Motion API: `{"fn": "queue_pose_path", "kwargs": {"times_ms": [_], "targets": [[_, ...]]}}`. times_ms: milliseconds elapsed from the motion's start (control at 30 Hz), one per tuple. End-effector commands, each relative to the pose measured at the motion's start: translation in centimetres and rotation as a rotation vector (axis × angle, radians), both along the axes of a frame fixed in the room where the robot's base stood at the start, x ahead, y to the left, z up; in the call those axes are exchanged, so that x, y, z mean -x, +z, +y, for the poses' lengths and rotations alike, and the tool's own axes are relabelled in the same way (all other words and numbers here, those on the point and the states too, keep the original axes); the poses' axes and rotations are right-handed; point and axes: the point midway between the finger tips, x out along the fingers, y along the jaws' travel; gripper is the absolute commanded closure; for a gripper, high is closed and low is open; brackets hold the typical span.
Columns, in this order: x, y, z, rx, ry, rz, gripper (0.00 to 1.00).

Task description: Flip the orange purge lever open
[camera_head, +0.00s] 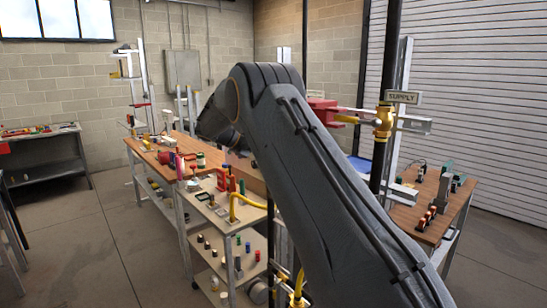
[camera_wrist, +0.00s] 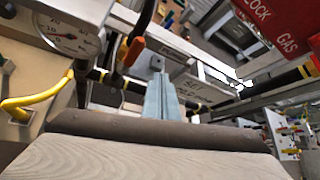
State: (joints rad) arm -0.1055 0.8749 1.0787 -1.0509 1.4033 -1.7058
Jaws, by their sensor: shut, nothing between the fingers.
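In the wrist view, an orange piece (camera_wrist: 134,50) at the end of a dark stem looks like the purge lever. It is just left of my fingertips, and I cannot tell whether they touch it. My gripper (camera_wrist: 157,68) is shut and empty, its grey fingers together in front of a pale labelled bar. In the head view my own arm fills the middle and hides the gripper; I cannot make out the purge lever there.
A red gas lockout sign (camera_wrist: 272,22) is close at upper right. In the head view, a brass valve (camera_head: 384,122) stands on a dark pipe below a SUPPLY tag (camera_head: 402,97).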

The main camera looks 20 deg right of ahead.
Motion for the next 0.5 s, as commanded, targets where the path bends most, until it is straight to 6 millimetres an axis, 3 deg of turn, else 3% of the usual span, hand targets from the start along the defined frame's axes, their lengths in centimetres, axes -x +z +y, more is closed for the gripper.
{"fn": "queue_pose_path", "kwargs": {"times_ms": [33, 300, 500], "targets": [[-0.4, -0.7, 1.1, -0.001, 0.005, 0.001, 1.00], [-1.5, -0.8, 5.9, 0.000, 0.008, 0.002, 1.00], [-1.9, -0.6, 7.9, 0.000, 0.006, 0.004, 1.00]]}}
